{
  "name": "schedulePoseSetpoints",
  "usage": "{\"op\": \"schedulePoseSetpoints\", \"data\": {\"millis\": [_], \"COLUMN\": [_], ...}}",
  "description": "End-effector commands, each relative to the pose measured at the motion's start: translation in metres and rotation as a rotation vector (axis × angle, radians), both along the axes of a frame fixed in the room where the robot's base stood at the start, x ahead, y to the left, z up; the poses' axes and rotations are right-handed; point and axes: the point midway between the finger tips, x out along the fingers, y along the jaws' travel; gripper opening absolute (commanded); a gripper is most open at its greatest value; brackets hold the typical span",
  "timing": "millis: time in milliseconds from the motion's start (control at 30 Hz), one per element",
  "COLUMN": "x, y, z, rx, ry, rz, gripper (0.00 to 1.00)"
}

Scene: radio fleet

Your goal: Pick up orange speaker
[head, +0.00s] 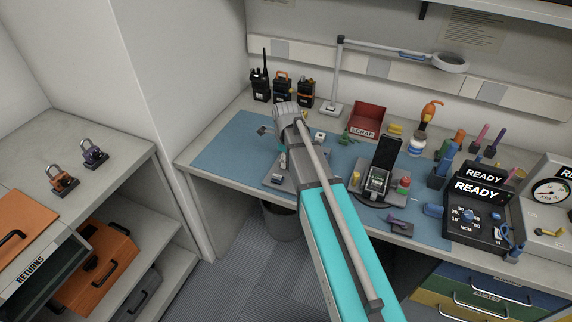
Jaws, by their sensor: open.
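I cannot pick out the orange speaker with certainty. A black radio unit with an orange top (282,87) stands at the back left of the bench, between two other black units. A small orange block (459,138) stands among the coloured pieces at the right. My arm reaches over the blue mat (228,136) from the bottom of the picture. My gripper (286,122) is over the left part of the mat, in front of the radio units and apart from them. It is open; its fingertips are largely hidden by my wrist, and I see nothing held.
Black READY boxes (481,190) crowd the right. The mat's left end is mostly clear.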

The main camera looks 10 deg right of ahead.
Motion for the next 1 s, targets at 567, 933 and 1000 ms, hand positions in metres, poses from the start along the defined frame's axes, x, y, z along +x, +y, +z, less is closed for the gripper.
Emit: {"op": "schedulePoseSetpoints", "data": {"millis": [567,933,1000], "x": [-0.0001,0.0002,0.0001], "y": [-0.0006,-0.0008,-0.0008], "z": [-0.0001,0.0001,0.0008], "rx": [0.000,0.000,0.000], "ry": [0.000,0.000,0.000], "rz": [-0.001,-0.001,-0.001], "gripper": [0.00,0.00,0.00]}}
